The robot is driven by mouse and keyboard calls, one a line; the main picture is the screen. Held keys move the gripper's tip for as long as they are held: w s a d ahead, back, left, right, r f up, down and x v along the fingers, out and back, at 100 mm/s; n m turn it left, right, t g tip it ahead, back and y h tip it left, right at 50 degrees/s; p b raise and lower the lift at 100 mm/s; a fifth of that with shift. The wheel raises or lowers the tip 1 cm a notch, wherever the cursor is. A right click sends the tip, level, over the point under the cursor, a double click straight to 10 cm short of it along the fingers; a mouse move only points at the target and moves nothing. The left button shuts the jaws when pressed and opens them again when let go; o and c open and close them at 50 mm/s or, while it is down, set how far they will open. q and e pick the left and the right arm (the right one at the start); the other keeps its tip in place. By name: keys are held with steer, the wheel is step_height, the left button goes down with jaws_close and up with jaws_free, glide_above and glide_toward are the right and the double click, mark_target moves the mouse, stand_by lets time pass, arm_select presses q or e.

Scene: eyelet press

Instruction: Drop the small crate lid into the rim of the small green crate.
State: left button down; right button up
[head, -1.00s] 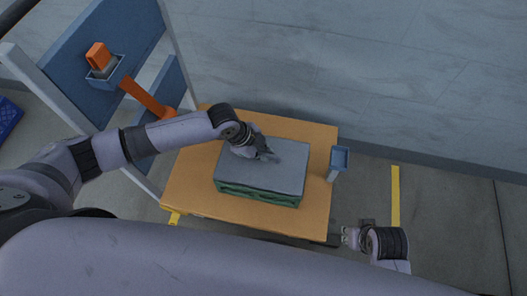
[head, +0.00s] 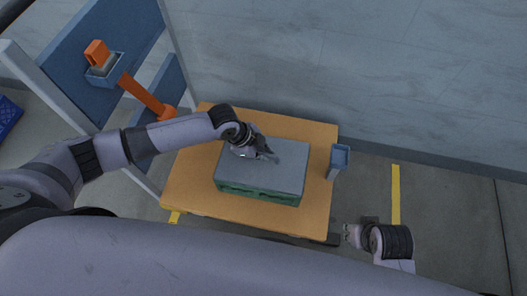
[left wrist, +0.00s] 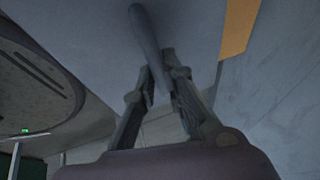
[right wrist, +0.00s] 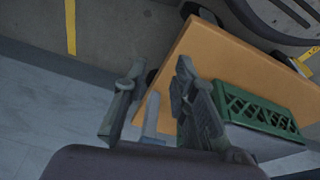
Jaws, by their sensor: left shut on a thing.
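The grey crate lid (head: 290,168) lies flat over the small green crate (head: 258,194), covering its top. The crate's green lattice side shows below the lid's front edge in the head view, and in the right wrist view (right wrist: 258,110). I cannot tell whether the lid sits inside the rim or just above it. My left gripper (head: 266,155) is shut on the lid's grey bar handle (left wrist: 147,35), which shows between its fingers in the left wrist view. My right gripper (head: 350,236) is open and empty, off the table's front right corner; its fingers stand apart in its wrist view (right wrist: 157,75).
The crate stands on an orange-brown table (head: 190,190). A small blue holder (head: 339,160) is at the table's right edge. A blue panel rack (head: 90,60) with an orange-handled tool (head: 98,55) and an orange bar (head: 145,95) stands at the left. A wall is behind.

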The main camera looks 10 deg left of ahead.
arm_select(q)
steer(key=c, duration=2)
jaws_free()
steer(key=o, duration=0.4)
